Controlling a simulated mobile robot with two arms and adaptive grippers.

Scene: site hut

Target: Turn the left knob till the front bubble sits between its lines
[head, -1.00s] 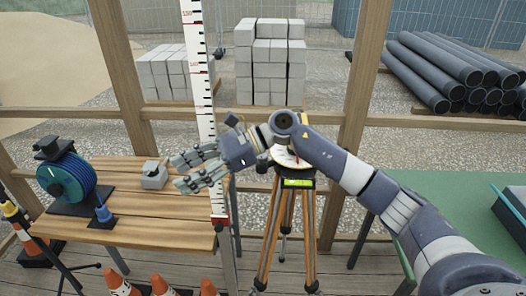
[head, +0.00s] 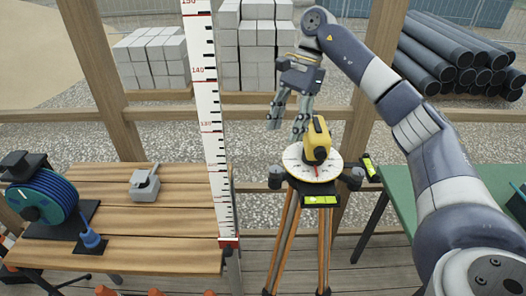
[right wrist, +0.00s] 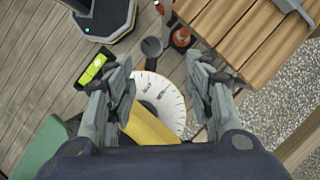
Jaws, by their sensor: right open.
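A yellow level (head: 317,140) stands on a white dial plate (head: 296,158) on a tripod. The left knob (head: 276,178) is a dark round knob at the plate's left; it appears to be the dark knob in the right wrist view (right wrist: 152,47). The front vial (head: 320,200) is yellow-green on the near side, seemingly the vial in the right wrist view (right wrist: 96,68); its bubble is too small to place against the lines. My right gripper (head: 286,131) is open and empty, above and behind the left knob, apart from it. My left gripper is out of view.
A right knob (head: 352,179) and a side vial (head: 371,168) sit at the plate's right. A red-footed measuring staff (head: 211,120) stands close on the left. A wooden table (head: 170,218) with a cable reel (head: 45,200) is left, a green table (head: 400,190) right.

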